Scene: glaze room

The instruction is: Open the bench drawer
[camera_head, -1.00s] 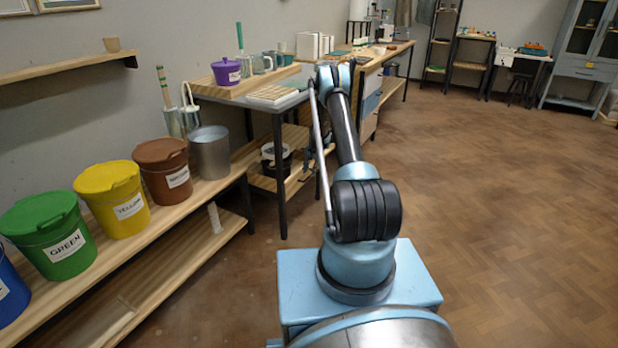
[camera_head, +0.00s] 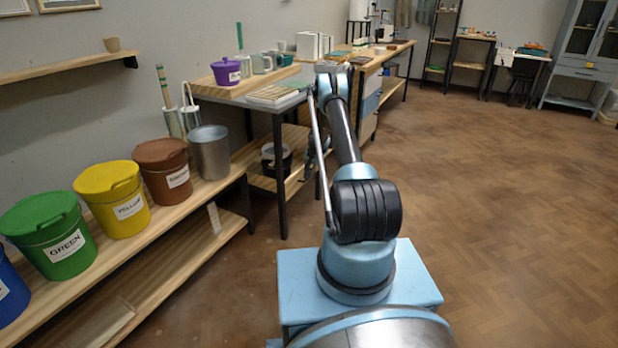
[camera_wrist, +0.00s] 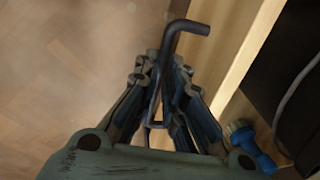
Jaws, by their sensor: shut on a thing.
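In the wrist view, my gripper (camera_wrist: 161,78) is around a dark bent bar handle (camera_wrist: 189,26), with its fingers closed on it. A pale wooden panel (camera_wrist: 228,50) runs beside the handle on the right; the handle's far end lies close to it. I cannot tell how far the drawer stands out. In the head view, the bench (camera_head: 263,101) with the grey top stands left of my arm. My arm hides the handle and most of my gripper there.
A blue-handled brush (camera_wrist: 250,143) lies on wood right of my fingers, near a dark object. A dark bucket (camera_head: 276,160) stands on the bench's lower shelf. Lidded buckets, among them a yellow one (camera_head: 112,198), line the left shelf. Floor on the right is clear.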

